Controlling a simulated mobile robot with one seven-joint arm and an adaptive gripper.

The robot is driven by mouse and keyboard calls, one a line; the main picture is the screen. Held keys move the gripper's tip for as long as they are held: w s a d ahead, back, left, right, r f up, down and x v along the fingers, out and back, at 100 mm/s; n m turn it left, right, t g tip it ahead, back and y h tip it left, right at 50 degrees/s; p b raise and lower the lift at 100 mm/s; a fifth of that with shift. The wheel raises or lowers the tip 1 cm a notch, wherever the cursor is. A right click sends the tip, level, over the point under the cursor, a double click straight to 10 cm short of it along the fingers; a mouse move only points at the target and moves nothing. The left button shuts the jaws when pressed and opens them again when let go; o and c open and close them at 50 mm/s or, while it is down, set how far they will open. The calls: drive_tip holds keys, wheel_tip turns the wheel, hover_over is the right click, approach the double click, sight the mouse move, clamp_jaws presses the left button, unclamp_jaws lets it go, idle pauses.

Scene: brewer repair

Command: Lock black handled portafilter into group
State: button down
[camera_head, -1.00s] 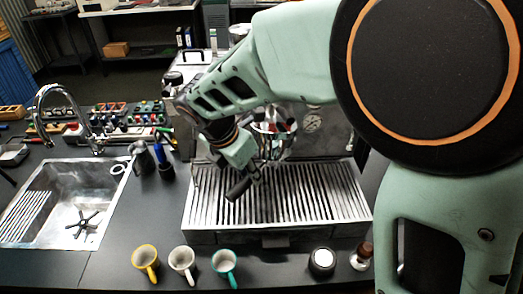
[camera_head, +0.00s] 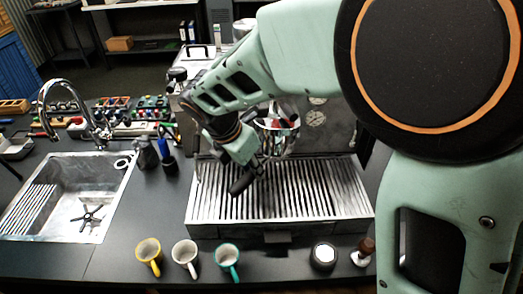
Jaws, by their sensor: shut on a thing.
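The black handled portafilter (camera_head: 241,182) shows mainly as its dark handle, pointing down and toward me above the drip grate. My gripper (camera_head: 254,164) is shut on it; the fingers are small and partly hidden in this view. The espresso machine stands behind, with its slatted drip tray (camera_head: 320,205) in front. A shiny round metal part (camera_head: 278,128) of the machine shows just behind and right of my gripper. The portafilter's basket and the group are hidden or too small to tell, so I cannot tell whether they touch.
Yellow (camera_head: 148,254), white (camera_head: 184,255) and teal (camera_head: 227,258) mugs stand along the front counter. A round black item (camera_head: 323,256) and a wooden-handled tamper (camera_head: 363,252) stand to their right. A sink (camera_head: 70,195) with a tap (camera_head: 66,95) is at left. My arm covers the right side.

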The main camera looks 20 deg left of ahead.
drive_tip(key=shift+r+p, duration=0.85)
drive_tip(key=shift+p, duration=0.45)
idle(1.8)
drive_tip(key=shift+r+p, duration=0.4)
drive_tip(key=shift+r, duration=0.3)
idle(1.6)
drive_tip(key=d+n+y, duration=0.3)
drive_tip(key=d+n, duration=0.3)
drive_tip(key=n, duration=0.2)
drive_tip(key=shift+d+n, duration=0.3)
idle(1.2)
drive_tip(key=shift+s, duration=0.1)
drive_tip(key=c, duration=1.6)
unclamp_jaws()
